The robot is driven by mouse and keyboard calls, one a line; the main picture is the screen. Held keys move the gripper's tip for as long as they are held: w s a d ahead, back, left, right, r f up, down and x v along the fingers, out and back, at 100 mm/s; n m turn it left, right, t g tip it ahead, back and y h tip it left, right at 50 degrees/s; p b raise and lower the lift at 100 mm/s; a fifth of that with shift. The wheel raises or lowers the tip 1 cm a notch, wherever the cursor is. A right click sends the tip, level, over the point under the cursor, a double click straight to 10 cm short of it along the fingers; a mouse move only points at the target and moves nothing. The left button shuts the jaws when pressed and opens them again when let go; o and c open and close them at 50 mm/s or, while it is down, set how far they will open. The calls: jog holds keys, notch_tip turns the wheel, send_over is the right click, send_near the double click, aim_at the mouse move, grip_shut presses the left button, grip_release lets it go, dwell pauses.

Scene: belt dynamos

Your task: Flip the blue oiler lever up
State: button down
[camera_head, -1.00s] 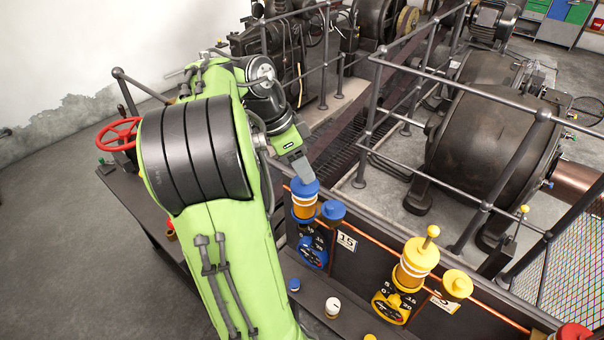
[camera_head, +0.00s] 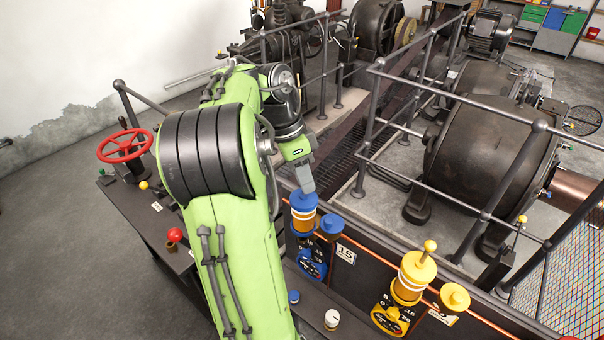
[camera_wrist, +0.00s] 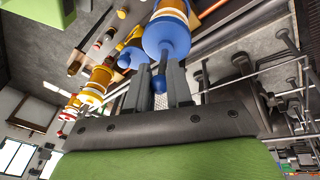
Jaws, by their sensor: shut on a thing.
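The blue oiler (camera_head: 303,222) has a blue cap, an amber glass body and white bands, and stands on the dark panel. My gripper (camera_head: 305,187) is just above its cap, pointing down. In the wrist view the two fingers (camera_wrist: 159,86) are on either side of the blue oiler lever (camera_wrist: 158,83), a thin stem with a round blue knob. The stem runs from the blue cap (camera_wrist: 167,38) back between the fingers, which are shut on it. In the head view my gripper hides the lever.
A smaller blue cup (camera_head: 332,224) sits right beside the oiler. A yellow oiler (camera_head: 412,275) with its knobbed lever standing up is further right. A copper pipe (camera_head: 367,252) runs along the panel. Grey railings (camera_head: 450,90) rise behind. A red handwheel (camera_head: 125,145) is at left.

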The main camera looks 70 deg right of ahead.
jog(key=c, duration=1.1)
grip_release()
jog(key=shift+r, duration=0.1)
jog(key=p+v, duration=0.4)
jog(key=v, duration=1.1)
jog(key=shift+w+a+r, duration=0.1)
jog(key=shift+r, duration=0.2)
